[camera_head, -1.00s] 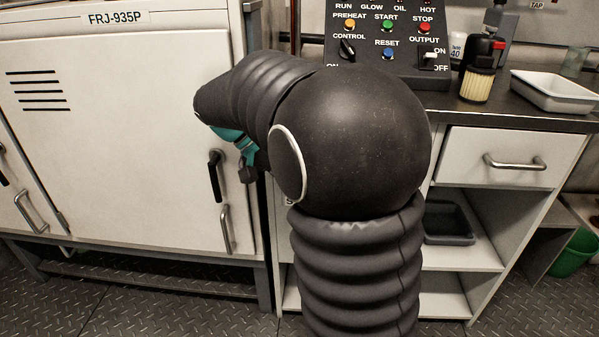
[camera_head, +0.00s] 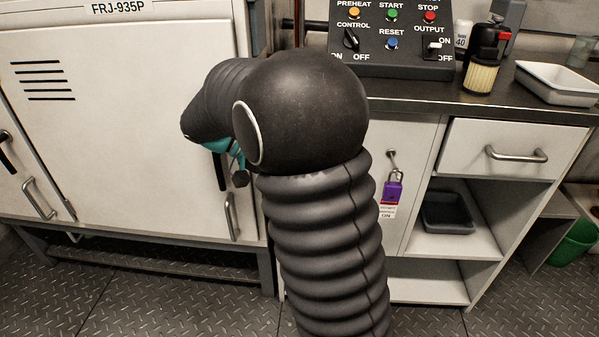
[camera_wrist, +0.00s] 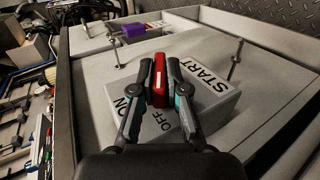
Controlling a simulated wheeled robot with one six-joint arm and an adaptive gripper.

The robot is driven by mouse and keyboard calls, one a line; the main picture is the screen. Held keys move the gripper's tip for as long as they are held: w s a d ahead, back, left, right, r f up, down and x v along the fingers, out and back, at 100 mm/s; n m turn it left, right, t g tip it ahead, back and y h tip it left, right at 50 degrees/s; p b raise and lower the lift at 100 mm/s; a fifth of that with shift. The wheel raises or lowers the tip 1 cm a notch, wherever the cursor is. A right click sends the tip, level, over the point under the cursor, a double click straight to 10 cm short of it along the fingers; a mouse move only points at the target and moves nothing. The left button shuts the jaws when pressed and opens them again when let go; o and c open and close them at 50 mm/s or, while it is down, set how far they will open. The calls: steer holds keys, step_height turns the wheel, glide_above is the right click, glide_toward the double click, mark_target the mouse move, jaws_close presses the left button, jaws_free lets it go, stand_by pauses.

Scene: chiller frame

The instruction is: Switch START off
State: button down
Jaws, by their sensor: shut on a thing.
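In the wrist view, a pale switch box (camera_wrist: 222,98) bears the words START, ON and OFF. A red switch lever (camera_wrist: 159,82) stands up from it, with OFF printed on the near side and ON to the left. My gripper (camera_wrist: 159,68) is shut on the red lever, one finger on each side. I cannot tell for sure which mark the lever points at. In the head view my arm hides the switch box, and only a teal bit of my gripper (camera_head: 222,146) shows.
A control panel (camera_head: 392,55) with buttons, one also labelled START, stands on the counter (camera_head: 415,98). A purple padlock (camera_head: 392,190) hangs on the cabinet below. A white cabinet (camera_head: 130,130) stands at left. A white tray (camera_head: 560,84) lies at right.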

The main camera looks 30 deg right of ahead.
steer(key=c, duration=1.2)
jaws_free()
steer(key=shift+v, duration=3.75)
